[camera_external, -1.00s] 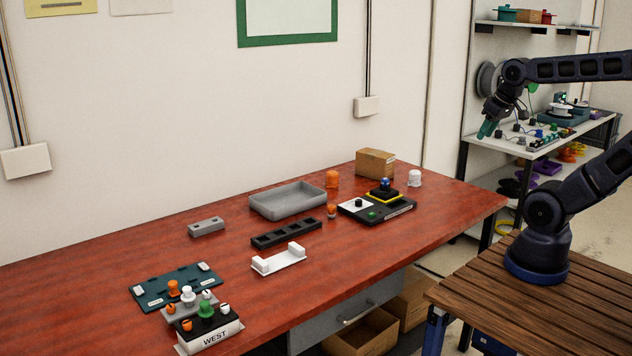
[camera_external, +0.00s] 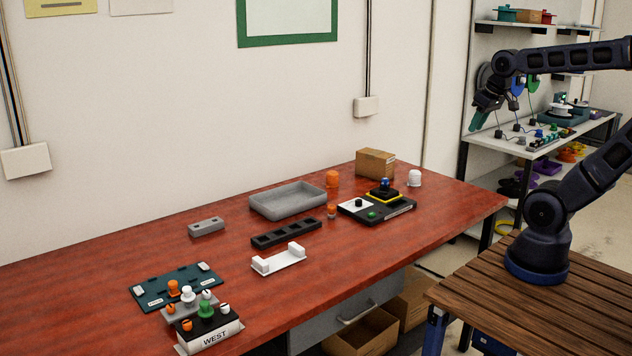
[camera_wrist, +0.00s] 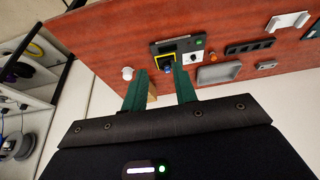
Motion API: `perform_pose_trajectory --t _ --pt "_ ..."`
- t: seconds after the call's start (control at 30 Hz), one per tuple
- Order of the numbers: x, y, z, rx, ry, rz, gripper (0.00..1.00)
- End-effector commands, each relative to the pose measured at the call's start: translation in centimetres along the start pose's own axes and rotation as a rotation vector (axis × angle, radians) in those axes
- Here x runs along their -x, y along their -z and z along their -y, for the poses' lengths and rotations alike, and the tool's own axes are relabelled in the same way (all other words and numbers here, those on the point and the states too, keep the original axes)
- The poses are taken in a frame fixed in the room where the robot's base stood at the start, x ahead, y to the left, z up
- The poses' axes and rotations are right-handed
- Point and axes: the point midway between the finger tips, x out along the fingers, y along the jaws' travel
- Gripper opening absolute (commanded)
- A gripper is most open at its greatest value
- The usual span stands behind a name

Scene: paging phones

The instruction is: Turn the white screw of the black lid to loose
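The black lid (camera_external: 205,322) lies on a white box marked WEST at the near left end of the red table. A white screw (camera_external: 224,309) sits at its right and an orange screw (camera_external: 187,325) at its left, both with dark slots. A green knob (camera_external: 206,308) stands between them. My gripper (camera_external: 478,121), with teal fingers, is in the air far to the right, beyond the table's right end. In the wrist view my gripper (camera_wrist: 160,69) has its fingers apart with nothing held. The lid is outside the wrist view.
A grey plate with knobs and a dark teal board (camera_external: 153,293) stand behind the lid. A white bracket (camera_external: 279,261), black slotted rack (camera_external: 287,233), grey tray (camera_external: 288,203), black control panel (camera_external: 392,209) and cardboard box (camera_external: 375,163) occupy the table. The front middle is clear.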

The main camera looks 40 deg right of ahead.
Motion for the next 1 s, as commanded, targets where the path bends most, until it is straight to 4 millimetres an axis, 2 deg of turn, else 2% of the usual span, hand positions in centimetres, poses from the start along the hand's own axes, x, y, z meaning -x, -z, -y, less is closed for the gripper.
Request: perform_pose_trajectory --t 0.03,0.2,0.47,0.7,0.87,1.0 --pt "0.2 1.5 0.8 0.011 0.006 0.011 0.28" --pt "0.7 6.5 3.9 0.031 0.025 0.040 0.28" --pt "0.4 13.5 9.9 0.062 0.047 0.084 0.28" --pt "-0.7 18.9 17.2 0.092 0.064 0.123 0.28" --pt "-2.0 21.6 22.8 0.111 0.073 0.151 0.28" --pt "-3.3 23.4 28.1 0.127 0.080 0.174 0.28"
